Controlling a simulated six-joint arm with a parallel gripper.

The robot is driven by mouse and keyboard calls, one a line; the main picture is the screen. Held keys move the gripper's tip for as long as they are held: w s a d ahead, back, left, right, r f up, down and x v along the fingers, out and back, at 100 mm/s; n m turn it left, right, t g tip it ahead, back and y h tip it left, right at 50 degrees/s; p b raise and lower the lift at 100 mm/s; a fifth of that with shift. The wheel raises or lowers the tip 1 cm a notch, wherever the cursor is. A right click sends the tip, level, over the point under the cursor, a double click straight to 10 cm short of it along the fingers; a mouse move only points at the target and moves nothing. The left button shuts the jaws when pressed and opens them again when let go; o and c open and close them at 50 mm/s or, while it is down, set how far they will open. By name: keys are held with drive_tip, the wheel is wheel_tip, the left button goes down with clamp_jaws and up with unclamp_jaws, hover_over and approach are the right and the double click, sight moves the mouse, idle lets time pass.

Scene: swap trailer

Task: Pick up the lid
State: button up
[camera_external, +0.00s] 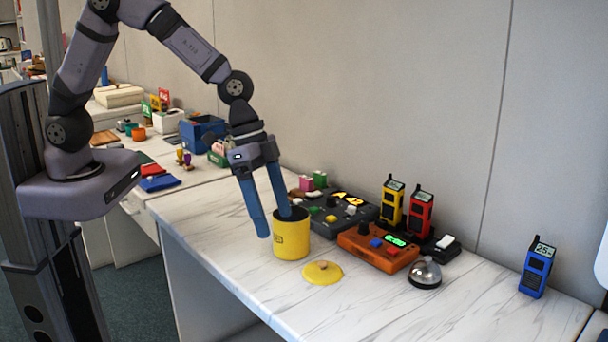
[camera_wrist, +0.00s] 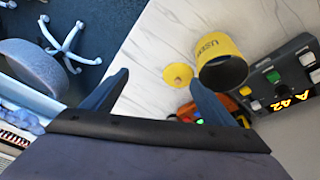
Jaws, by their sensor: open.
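The yellow lid (camera_external: 322,272) lies flat on the white marbled table, with a small brownish knob in its middle. It also shows in the wrist view (camera_wrist: 178,75). A yellow open canister (camera_external: 291,236) stands upright just behind and left of the lid; the wrist view shows its dark inside (camera_wrist: 222,66). My gripper (camera_external: 279,226) is open with blue fingers pointing down. In the outside view one finger is left of the canister and the other overlaps its rim; I cannot tell whether it reaches inside. Nothing is held, and the lid is apart from the fingers.
An orange box (camera_external: 378,248) with a green display, a silver bell (camera_external: 425,274) and a dark button panel (camera_external: 345,214) stand right of and behind the lid. Yellow and red radios stand behind, a blue radio (camera_external: 537,267) far right. The table front is clear.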

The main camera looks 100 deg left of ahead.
drive_tip(key=b, duration=0.2)
approach(323, 268)
drive_tip(key=s+d, duration=0.2)
drive_tip(key=d, duration=0.1)
drive_tip(key=a, duration=0.1)
drive_tip(key=a+m, duration=0.1)
drive_tip(key=w+t, duration=0.1)
drive_tip(key=shift+w+a+f+m+b, duration=0.1)
drive_tip(key=shift+a+f+m+b, duration=0.2)
drive_tip(key=shift+a+f, duration=0.1)
drive_tip(key=shift+a+p+x, duration=0.15)
drive_tip(key=shift+p+x, duration=0.4)
drive_tip(key=shift+x, duration=1.25)
drive_tip(key=shift+a+p+x, duration=0.2)
drive_tip(key=shift+p+x, duration=0.35)
drive_tip(key=shift+x, duration=1.2)
